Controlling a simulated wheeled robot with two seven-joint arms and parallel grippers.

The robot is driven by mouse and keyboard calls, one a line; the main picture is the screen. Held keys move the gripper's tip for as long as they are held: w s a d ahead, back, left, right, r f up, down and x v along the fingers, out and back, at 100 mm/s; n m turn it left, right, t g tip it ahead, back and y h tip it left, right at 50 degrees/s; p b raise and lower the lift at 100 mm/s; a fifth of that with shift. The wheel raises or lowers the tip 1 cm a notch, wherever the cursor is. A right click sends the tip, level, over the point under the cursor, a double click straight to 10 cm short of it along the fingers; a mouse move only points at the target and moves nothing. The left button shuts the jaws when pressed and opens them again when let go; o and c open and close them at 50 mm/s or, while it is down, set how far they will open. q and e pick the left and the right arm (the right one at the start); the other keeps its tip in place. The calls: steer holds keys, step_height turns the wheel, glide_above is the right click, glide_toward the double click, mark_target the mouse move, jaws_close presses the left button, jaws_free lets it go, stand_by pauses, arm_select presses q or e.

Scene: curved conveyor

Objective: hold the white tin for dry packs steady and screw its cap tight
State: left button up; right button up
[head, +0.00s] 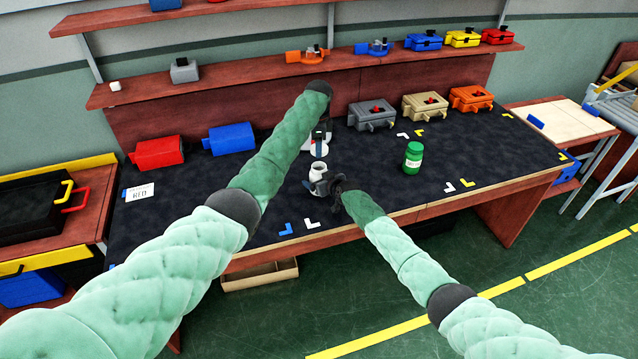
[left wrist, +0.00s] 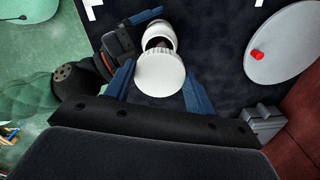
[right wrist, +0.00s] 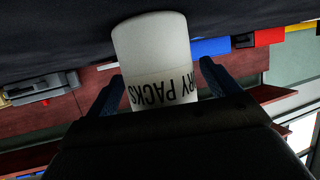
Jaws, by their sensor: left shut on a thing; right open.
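The white tin (head: 317,170) stands upright on the dark table top. In the left wrist view the tin (left wrist: 160,30) has its mouth uncovered and dark inside. In the right wrist view the tin (right wrist: 155,50) shows black "DRY PACKS" lettering. My right gripper (right wrist: 158,88) is open with its blue fingers on either side of the tin. My left gripper (left wrist: 160,85) is shut on the white round cap (left wrist: 160,75). In the left wrist view the cap overlaps the tin's near rim and is off to one side of the mouth; its height above the tin is unclear.
A pale disc with a red knob (left wrist: 285,45) lies behind the tin. A green jar (head: 413,155) stands to the right. Red (head: 158,151) and blue (head: 230,138) boxes are at the back left; grey (head: 371,115), tan and orange ones at the back right. The table's front is mostly clear.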

steer(key=c, duration=1.5)
arm_select(q)
steer(key=shift+f, duration=2.45)
steer(key=shift+f, duration=0.1)
steer(key=shift+f, duration=0.8)
steer(key=shift+f, duration=0.55)
